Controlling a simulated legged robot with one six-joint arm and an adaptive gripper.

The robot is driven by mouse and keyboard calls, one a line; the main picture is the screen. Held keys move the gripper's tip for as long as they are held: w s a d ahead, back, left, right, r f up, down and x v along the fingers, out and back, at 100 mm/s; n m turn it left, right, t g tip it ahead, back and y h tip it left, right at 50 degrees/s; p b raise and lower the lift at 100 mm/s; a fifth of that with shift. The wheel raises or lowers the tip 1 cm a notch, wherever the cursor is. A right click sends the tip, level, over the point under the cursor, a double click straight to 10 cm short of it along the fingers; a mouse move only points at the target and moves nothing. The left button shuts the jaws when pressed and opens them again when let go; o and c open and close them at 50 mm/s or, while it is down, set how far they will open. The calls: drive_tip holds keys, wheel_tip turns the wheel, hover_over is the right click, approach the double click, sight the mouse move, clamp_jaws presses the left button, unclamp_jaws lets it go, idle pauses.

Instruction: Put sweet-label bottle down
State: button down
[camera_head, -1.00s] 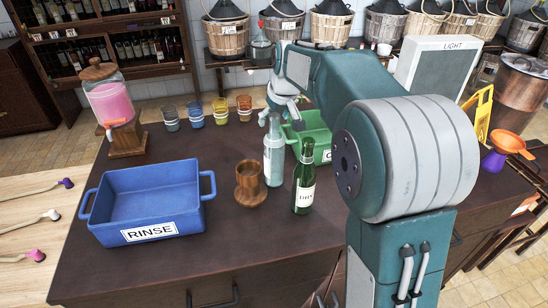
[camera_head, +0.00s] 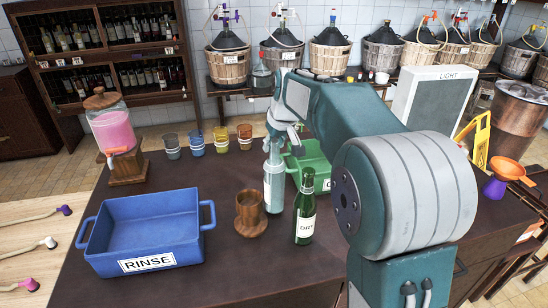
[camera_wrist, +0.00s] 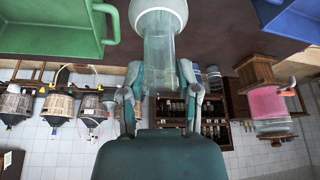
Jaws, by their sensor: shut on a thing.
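My gripper (camera_head: 275,143) is shut on the upper part of a pale blue-green glass bottle (camera_head: 273,188). The bottle is upright, with a light label on its side that I cannot read. In the wrist view it also shows between the two fingers (camera_wrist: 160,95), with the glass (camera_wrist: 160,55) running away from them. Its base is at or close above the dark table (camera_head: 190,180); I cannot tell if it touches. A dark green bottle labelled DRY (camera_head: 305,205) stands just right of it, and a brown wooden cup (camera_head: 249,213) stands to its left.
A blue RINSE tub (camera_head: 147,264) is at the front left. A green crate (camera_head: 318,151) sits behind the held bottle, partly hidden by my arm. Several coloured glasses (camera_head: 196,142) and a pink drink dispenser (camera_head: 113,130) are farther back. Table space left of the cup is clear.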

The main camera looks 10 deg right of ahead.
wheel_tip(320, 180, up, 8)
drive_tip(key=shift+d+r, duration=0.2)
drive_tip(key=shift+r, duration=0.05)
drive_tip(key=s+d+r+m+h, duration=0.15)
drive_tip(key=d+r+m, duration=0.25)
drive_tip(key=d, duration=0.9)
drive_tip(key=w+d+f, duration=0.3)
drive_tip(key=w+f, duration=1)
drive_tip(key=shift+w+d, duration=0.15)
drive_tip(key=shift+w, duration=0.25)
drive_tip(key=shift+c, duration=1.6)
unclamp_jaws()
drive_tip(key=shift+f, duration=0.1)
